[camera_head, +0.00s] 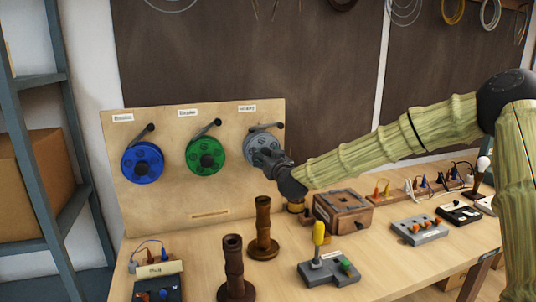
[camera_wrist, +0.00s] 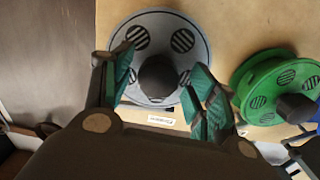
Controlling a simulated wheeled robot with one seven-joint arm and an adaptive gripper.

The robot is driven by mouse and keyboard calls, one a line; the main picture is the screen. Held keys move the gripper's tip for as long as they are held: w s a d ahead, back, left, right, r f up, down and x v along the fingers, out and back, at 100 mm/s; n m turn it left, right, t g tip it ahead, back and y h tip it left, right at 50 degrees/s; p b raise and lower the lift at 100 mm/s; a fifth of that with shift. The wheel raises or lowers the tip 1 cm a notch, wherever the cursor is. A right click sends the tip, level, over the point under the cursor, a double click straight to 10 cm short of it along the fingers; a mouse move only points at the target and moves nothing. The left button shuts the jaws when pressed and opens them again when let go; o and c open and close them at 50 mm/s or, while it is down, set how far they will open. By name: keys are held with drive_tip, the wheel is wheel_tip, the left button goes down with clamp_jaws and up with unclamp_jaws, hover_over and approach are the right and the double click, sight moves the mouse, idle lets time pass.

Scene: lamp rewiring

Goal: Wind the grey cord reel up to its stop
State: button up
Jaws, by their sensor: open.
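The grey cord reel (camera_head: 258,138) is the right-hand one of three reels on an upright tan board (camera_head: 170,199). It fills the upper left of the wrist view (camera_wrist: 160,24), with a dark round knob (camera_wrist: 157,76) at its centre. My gripper (camera_head: 266,157) is at the reel's front and hides its lower part in the head view. In the wrist view my gripper (camera_wrist: 163,72) is open, with one teal-padded finger on each side of the knob. I cannot tell whether the pads touch it. A black lever (camera_head: 278,126) shows at the reel's top right.
A green reel (camera_head: 205,155) and a blue reel (camera_head: 142,162) hang to the left on the same board. Two brown posts (camera_head: 263,230), a wooden box (camera_head: 343,210) and a grey block with a yellow handle (camera_head: 328,271) stand on the bench below.

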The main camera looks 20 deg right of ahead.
drive_tip(key=shift+w+d, duration=0.15)
drive_tip(key=shift+w, duration=0.1)
drive_tip(key=c, duration=1)
drive_tip(key=shift+c, duration=0.2)
drive_tip(key=shift+m+b, duration=0.3)
drive_tip(key=shift+m+b, duration=0.5)
drive_tip(key=shift+b, duration=0.1)
drive_tip(key=shift+r+m, duration=0.1)
drive_tip(key=shift+m, duration=0.3)
